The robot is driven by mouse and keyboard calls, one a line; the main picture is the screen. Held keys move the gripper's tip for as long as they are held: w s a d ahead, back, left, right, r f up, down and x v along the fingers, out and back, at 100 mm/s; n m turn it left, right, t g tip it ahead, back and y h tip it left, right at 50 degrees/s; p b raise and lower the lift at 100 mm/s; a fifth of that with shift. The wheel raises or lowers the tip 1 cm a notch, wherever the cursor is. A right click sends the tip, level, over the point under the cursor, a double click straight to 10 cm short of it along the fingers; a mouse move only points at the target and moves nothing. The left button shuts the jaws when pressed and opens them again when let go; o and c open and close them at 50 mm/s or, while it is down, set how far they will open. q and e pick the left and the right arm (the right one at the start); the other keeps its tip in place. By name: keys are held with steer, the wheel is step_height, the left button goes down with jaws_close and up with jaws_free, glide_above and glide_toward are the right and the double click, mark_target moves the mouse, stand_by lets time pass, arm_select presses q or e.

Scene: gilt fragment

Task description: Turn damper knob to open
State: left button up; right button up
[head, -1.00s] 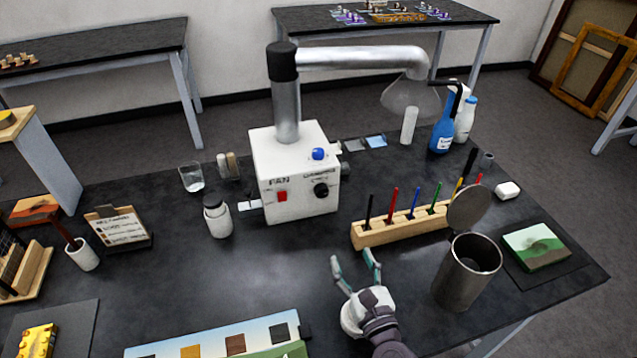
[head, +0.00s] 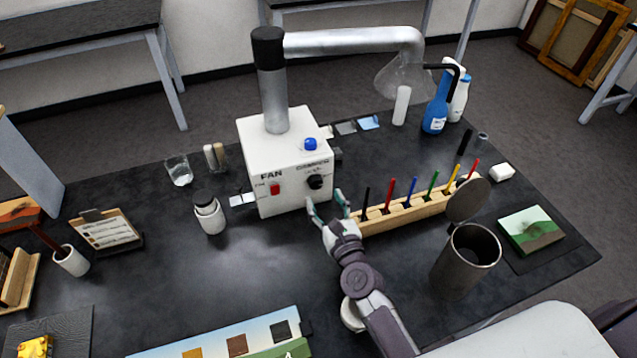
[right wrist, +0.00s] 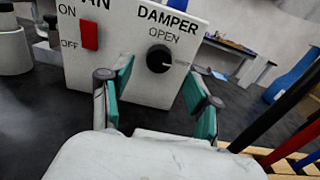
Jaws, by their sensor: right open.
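The damper knob (head: 315,182) is a round black knob on the front of the white fan box (head: 290,195). In the right wrist view the knob (right wrist: 160,59) sits under the words DAMPER and OPEN; a pale mark at its side points right, away from the OPEN label above it. My right gripper (head: 326,203) is open and empty, just in front of and a little below the knob. In the right wrist view its teal fingers (right wrist: 157,82) are spread on either side below the knob, apart from it. My left gripper is not in view.
A red fan switch (right wrist: 89,36) is left of the knob. A wooden rack of coloured sticks (head: 405,212) stands close to the right of my gripper. A white jar (head: 209,215) is left of the box. A metal canister (head: 462,265) stands at right.

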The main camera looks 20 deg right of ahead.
mark_target(317, 184)
steer(key=shift+w+a, duration=0.1)
steer(key=shift+w, duration=2.3)
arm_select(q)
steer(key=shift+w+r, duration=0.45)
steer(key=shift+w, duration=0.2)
arm_select(e)
steer(key=c, duration=1.1)
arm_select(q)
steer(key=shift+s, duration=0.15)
arm_select(e)
steer(key=shift+c, duration=0.2)
